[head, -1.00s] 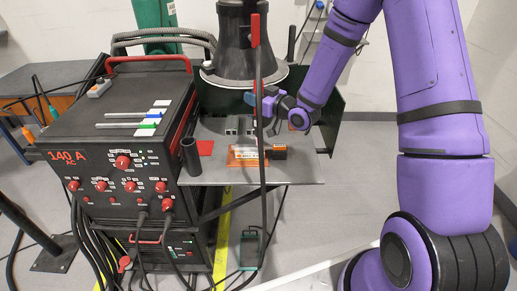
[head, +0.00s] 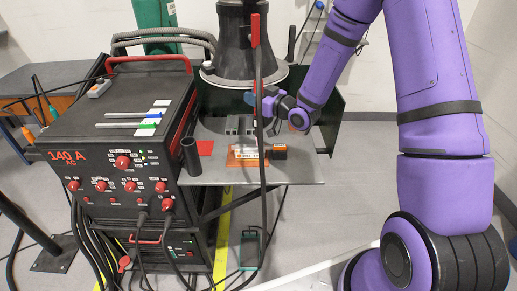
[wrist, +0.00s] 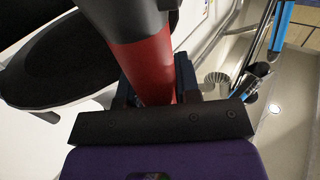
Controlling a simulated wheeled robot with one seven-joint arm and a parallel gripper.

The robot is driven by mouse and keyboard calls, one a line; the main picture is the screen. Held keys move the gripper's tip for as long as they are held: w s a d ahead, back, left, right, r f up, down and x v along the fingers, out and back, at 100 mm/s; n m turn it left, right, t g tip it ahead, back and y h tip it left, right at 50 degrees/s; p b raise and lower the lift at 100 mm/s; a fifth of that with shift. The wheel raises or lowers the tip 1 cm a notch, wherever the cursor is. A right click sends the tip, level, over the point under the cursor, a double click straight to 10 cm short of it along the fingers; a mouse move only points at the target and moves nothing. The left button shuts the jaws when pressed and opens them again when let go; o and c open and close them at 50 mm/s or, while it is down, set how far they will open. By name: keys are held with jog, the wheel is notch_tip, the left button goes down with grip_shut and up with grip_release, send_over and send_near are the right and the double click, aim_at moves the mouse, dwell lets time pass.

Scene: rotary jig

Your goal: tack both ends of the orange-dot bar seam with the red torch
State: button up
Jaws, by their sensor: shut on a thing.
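My gripper (head: 262,101) is over the back of the metal work table (head: 305,168), below the large dark extraction hood (head: 243,62). In the wrist view its jaws (wrist: 150,88) are closed around a red cylinder with a dark upper part, which looks like the red torch (wrist: 143,68). The torch tip is hidden. Grey metal blocks (head: 238,125) stand on the table just left of and below my gripper. An orange plate (head: 243,161) lies nearer the front. I cannot make out an orange dot or a bar seam.
A black welding machine reading 140 A (head: 115,160) stands left of the table. A dark screen (head: 331,118) borders the back right. A dark vertical line (head: 262,200) crosses in front.

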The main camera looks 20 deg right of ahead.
jog(key=shift+r, duration=2.55)
